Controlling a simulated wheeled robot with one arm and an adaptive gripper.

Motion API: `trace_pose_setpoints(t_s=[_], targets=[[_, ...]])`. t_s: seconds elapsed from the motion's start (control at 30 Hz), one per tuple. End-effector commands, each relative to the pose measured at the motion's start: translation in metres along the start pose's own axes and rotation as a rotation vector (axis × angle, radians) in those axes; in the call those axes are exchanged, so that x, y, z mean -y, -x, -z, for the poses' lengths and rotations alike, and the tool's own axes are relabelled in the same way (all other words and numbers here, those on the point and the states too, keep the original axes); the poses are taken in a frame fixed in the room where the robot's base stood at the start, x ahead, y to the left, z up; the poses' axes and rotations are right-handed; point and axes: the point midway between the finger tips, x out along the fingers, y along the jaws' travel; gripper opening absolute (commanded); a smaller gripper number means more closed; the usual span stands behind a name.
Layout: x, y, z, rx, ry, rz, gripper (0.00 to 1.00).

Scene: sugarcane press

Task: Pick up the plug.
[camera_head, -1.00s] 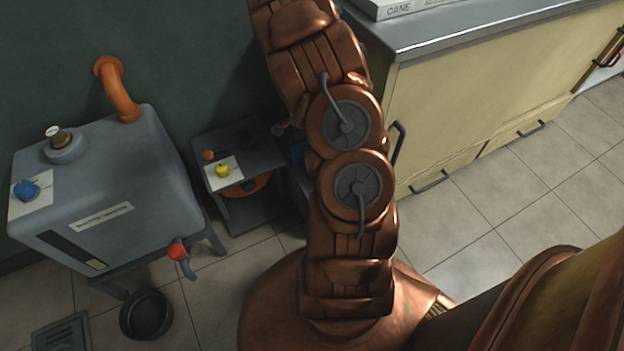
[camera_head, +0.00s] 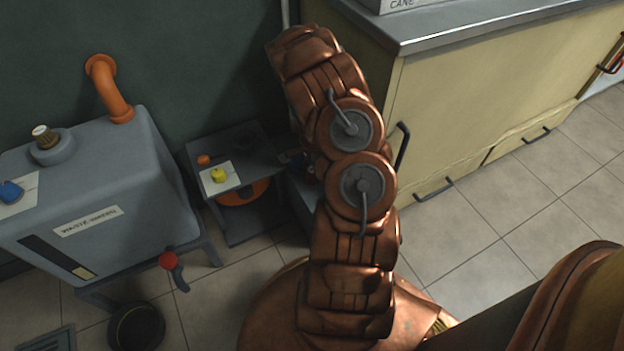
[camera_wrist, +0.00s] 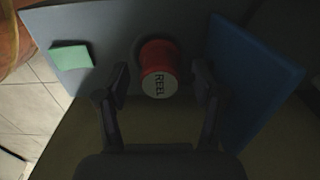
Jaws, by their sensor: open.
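In the wrist view a red cylinder (camera_wrist: 158,58) with a pale end face marked "REEL" stands out from a grey surface. It is the likely plug, though the frames do not confirm this. My gripper (camera_wrist: 160,82) is open, with one dark finger on each side of the cylinder. Gaps show between it and both fingers, and I cannot tell how deep it sits between them. In the head view my arm hides the gripper and the red cylinder.
A blue panel (camera_wrist: 256,78) stands close to the right finger, and a pale green block (camera_wrist: 71,57) is at left. In the head view a small grey table (camera_head: 250,150) holds a yellow knob (camera_head: 218,175). A cream cabinet (camera_head: 470,110) is close on the arm's right.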

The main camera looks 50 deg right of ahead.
Motion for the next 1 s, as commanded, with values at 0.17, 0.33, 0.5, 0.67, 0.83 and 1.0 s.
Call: trace_pose_setpoints(t_s=[0.17, 0.33, 0.5, 0.67, 0.83, 1.0], targets=[[-0.0001, -0.017, 0.0004, 0.0, -0.001, 0.001, 0.68], [0.0002, -0.0161, 0.0004, 0.0, -0.001, 0.002, 0.68], [0.0, -0.0162, 0.0003, 0.0, -0.001, 0.001, 0.53], [0.0, -0.0162, 0.0002, 0.0, -0.001, 0.001, 0.36], [0.0001, -0.0162, 0.0002, 0.0, -0.001, 0.001, 0.19], [0.0, -0.0162, 0.0002, 0.0, -0.001, 0.001, 0.01]])
